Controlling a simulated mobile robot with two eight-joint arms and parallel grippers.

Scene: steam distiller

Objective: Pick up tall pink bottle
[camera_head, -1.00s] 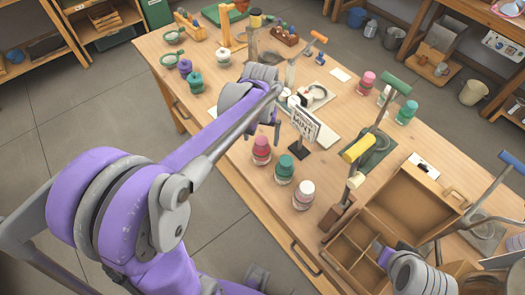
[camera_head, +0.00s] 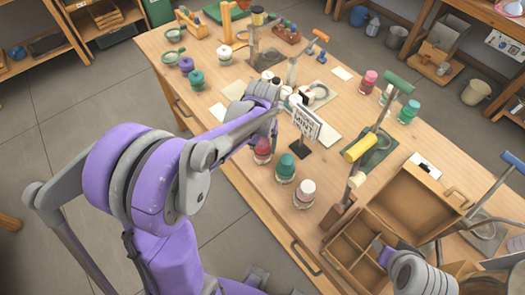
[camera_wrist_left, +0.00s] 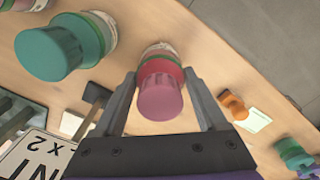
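A pink-capped bottle (camera_head: 262,155) with a red body stands on the workbench, left of the sign. In the left wrist view the bottle (camera_wrist_left: 160,95) shows a pink cap, a red band and a green ring. My left gripper (camera_wrist_left: 160,80) is open, one finger on each side of this bottle; I cannot tell if either finger touches it. In the head view the gripper (camera_head: 266,130) partly hides the bottle's top. Another pink-capped bottle (camera_head: 369,79) stands at the back right. My right gripper (camera_head: 384,255) is at the wooden box, its opening unclear.
A teal bottle (camera_head: 285,168) and a white-capped bottle (camera_head: 304,193) stand in a row beside it. A small sign (camera_head: 306,123) stands close by.

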